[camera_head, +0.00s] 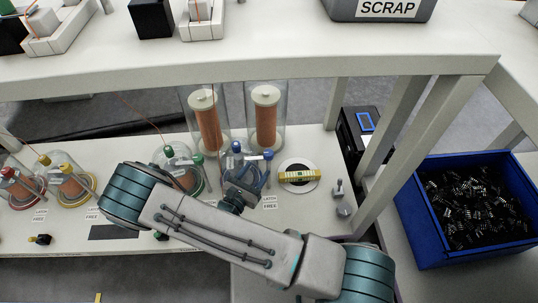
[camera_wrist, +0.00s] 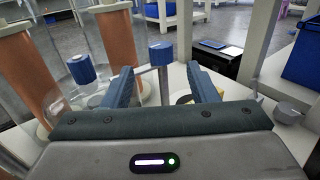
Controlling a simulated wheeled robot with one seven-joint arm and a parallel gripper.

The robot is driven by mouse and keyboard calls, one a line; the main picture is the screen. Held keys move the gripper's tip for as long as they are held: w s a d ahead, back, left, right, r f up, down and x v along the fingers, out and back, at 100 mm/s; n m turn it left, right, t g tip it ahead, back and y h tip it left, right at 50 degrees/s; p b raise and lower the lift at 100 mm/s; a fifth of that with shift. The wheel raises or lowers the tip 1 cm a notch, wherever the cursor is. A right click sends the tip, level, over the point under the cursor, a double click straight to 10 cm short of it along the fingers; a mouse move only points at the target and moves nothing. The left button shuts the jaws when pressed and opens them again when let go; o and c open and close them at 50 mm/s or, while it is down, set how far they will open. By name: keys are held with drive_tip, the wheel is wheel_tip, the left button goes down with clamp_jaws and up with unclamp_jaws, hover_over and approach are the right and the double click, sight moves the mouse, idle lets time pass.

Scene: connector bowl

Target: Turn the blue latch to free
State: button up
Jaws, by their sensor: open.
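A blue-capped upright post (camera_head: 267,155), apparently the blue latch handle, stands at the right of a clear dome with a blue knob (camera_head: 237,147) on the lower shelf. In the wrist view the latch post (camera_wrist: 161,55) shows between my two blue fingers, and the dome's blue knob (camera_wrist: 82,69) is to the left. My gripper (camera_head: 245,178) is open and close to the post; I cannot tell whether it touches. The latch's base is hidden by my gripper. A LATCH/FREE label (camera_head: 269,202) lies in front.
Two tall copper-coloured coils (camera_head: 208,122) in clear cylinders stand behind. A green-knobbed dome (camera_head: 184,172) is left. A round white plate with a gold connector (camera_head: 299,176) and a small grey lever (camera_head: 341,197) are right. A blue bin (camera_head: 408,205) stands farther right; a shelf beam (camera_head: 240,75) runs above.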

sight(266, 157)
drive_tip(key=b+x, duration=0.2)
drive_tip(key=x, duration=0.7)
drive_tip(key=shift+s, duration=0.1)
clamp_jaws()
drive_tip(key=shift+r, duration=0.1)
